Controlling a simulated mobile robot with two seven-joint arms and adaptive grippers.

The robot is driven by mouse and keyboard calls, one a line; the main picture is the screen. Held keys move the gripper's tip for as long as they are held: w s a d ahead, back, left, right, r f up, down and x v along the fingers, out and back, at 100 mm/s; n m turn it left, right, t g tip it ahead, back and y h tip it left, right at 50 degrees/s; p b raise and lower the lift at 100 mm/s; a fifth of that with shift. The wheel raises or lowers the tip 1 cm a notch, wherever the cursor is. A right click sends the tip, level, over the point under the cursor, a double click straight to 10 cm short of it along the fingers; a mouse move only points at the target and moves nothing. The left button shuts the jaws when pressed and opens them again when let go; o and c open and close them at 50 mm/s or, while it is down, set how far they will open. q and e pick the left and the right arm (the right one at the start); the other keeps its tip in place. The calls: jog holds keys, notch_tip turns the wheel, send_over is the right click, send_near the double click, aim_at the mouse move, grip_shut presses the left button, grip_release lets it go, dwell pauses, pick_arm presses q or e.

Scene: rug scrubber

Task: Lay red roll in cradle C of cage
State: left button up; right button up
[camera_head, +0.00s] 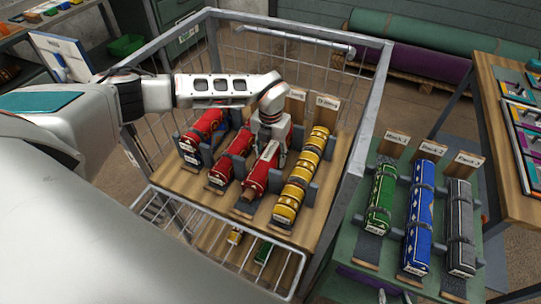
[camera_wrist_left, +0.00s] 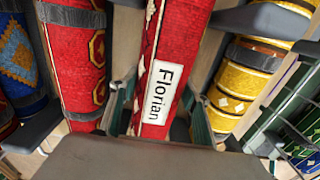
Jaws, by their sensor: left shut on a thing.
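My left gripper (camera_head: 270,142) points down into the wire cage (camera_head: 368,110) and is shut on a red roll (camera_head: 258,178). The roll is in line with the third cradle place from the left, between another red roll (camera_head: 231,160) and a yellow roll (camera_head: 302,175). My wrist hides its far part, and I cannot tell whether it rests on the cradle or hangs just above. My right gripper is not in view.
A green stand (camera_head: 345,232) to the right holds a green roll (camera_head: 382,200), a blue roll (camera_head: 420,215) and a grey roll (camera_head: 460,225). The cage's rails and cradle posts leave little room around the gripper.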

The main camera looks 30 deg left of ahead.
aim_at(270, 150)
pick_arm(q)
jog(key=o, duration=1.6)
jog(key=shift+f, duration=0.1)
notch_tip(270, 150, up, 12)
jog(key=shift+r, duration=0.15)
